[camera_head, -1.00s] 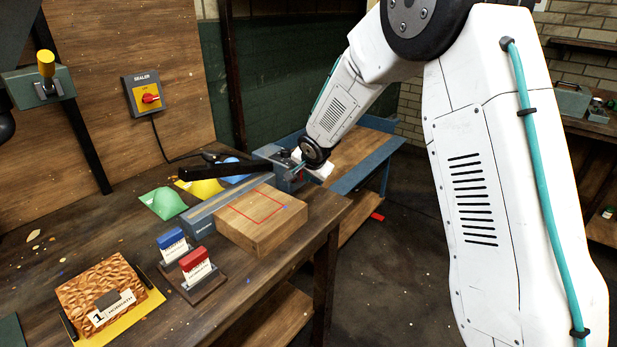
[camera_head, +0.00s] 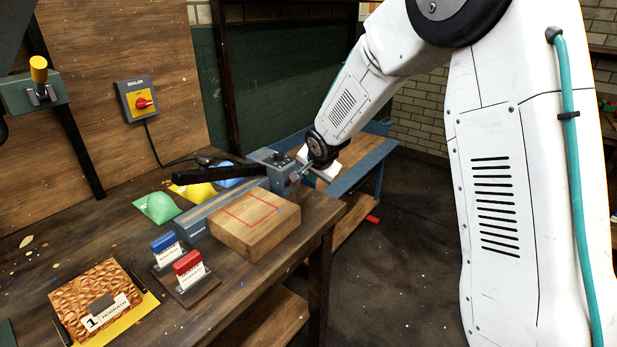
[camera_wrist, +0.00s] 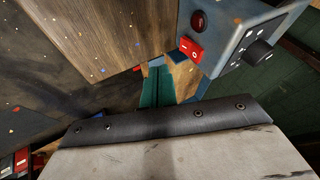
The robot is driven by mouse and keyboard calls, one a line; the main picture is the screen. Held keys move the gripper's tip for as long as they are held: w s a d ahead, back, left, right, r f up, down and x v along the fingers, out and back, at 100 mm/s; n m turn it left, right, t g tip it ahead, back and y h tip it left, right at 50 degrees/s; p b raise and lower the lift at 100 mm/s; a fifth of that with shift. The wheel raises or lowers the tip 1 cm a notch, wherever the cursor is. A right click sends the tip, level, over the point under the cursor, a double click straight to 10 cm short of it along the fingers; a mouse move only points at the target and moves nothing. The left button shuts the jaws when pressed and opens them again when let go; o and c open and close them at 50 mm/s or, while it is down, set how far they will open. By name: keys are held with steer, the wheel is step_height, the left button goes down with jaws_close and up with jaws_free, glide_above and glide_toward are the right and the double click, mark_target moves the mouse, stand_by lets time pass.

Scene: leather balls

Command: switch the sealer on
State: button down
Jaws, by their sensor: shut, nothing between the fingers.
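The sealer is a long blue-grey bench machine (camera_head: 207,212) with a black lever arm (camera_head: 205,175). Its grey control box (camera_head: 274,158) is at the right end. In the wrist view, the box (camera_wrist: 226,40) shows a red rocker switch (camera_wrist: 190,50), a dark red lamp (camera_wrist: 199,21) that looks unlit, and a black knob (camera_wrist: 258,52). A wall box (camera_head: 137,98) labelled SEALER has a red rotary handle on a yellow plate. My gripper (camera_head: 297,176) is shut and empty beside the control box. Its teal fingers (camera_wrist: 157,80) point left of and below the rocker; contact is not visible.
A wooden block (camera_head: 254,224) with a red outline sits against the sealer's front. Red and blue stamps (camera_head: 188,262) stand nearby. Green, yellow and blue pieces (camera_head: 158,207) lie behind the sealer. A textured leather panel (camera_head: 88,295) lies front left. A blue-framed bench (camera_head: 372,158) stands beyond.

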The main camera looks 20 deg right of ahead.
steer(key=v, duration=0.8)
steer(key=shift+r, duration=0.2)
steer(key=shift+s+a, duration=0.1)
steer(key=x, duration=0.7)
steer(key=s+x, duration=0.1)
steer(key=x, duration=0.3)
steer(key=shift+f, duration=0.35)
steer(key=shift+w+a, duration=0.7)
steer(key=shift+w, duration=0.35)
steer(key=shift+w+a+f, duration=0.1)
steer(key=shift+w+a, duration=0.25)
steer(key=shift+w, duration=0.2)
steer(key=shift+w, duration=0.1)
